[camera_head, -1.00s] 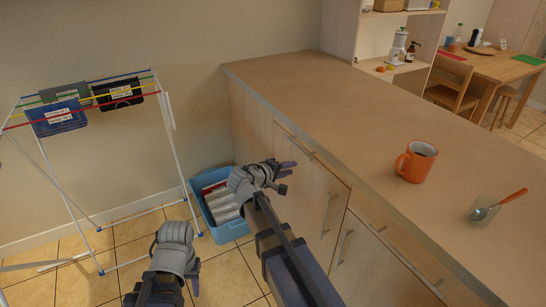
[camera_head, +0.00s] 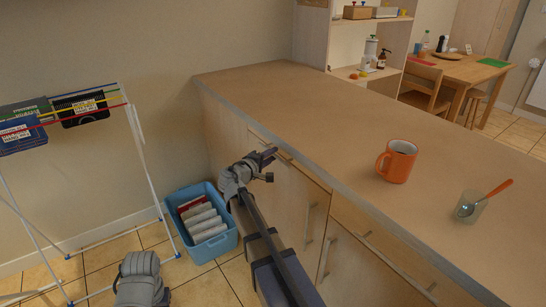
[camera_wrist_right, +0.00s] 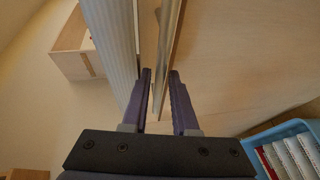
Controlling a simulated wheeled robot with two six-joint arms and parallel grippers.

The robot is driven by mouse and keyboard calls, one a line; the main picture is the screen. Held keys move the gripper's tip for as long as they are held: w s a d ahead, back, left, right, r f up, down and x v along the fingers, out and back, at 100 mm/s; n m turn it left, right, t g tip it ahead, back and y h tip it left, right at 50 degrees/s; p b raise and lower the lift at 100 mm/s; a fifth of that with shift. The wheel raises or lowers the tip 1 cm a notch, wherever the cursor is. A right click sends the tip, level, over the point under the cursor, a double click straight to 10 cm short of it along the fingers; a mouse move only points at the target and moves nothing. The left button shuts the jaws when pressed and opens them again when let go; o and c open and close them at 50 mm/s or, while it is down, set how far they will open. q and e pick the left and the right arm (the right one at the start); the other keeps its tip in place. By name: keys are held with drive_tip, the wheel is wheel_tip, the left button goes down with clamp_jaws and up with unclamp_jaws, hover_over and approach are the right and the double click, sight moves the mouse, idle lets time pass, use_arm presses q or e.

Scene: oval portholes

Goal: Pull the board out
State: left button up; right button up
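Under the worktop's front edge is a narrow wooden front (camera_head: 309,174) with a long metal bar handle (camera_head: 281,155); I take it for the board's front, and it looks closed. My right gripper (camera_head: 269,165) is beside the left part of that handle. In the right wrist view its fingers (camera_wrist_right: 160,72) are apart, with a thin metal strip (camera_wrist_right: 168,40) showing in the gap; I cannot tell if they touch it. My left arm shows at the bottom left, and its fingers are out of the frame.
The worktop (camera_head: 290,100) carries an orange mug (camera_head: 397,163) and a glass with a spoon (camera_head: 469,208). A blue crate (camera_head: 207,252) stands on the floor by the cabinet. A drying rack (camera_head: 150,185) with hung items stands at left.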

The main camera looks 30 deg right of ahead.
drive_tip(key=shift+w+d+f, duration=0.1)
drive_tip(key=shift+w+d, duration=0.15)
drive_tip(key=shift+d, duration=0.3)
clamp_jaws()
idle(1.1)
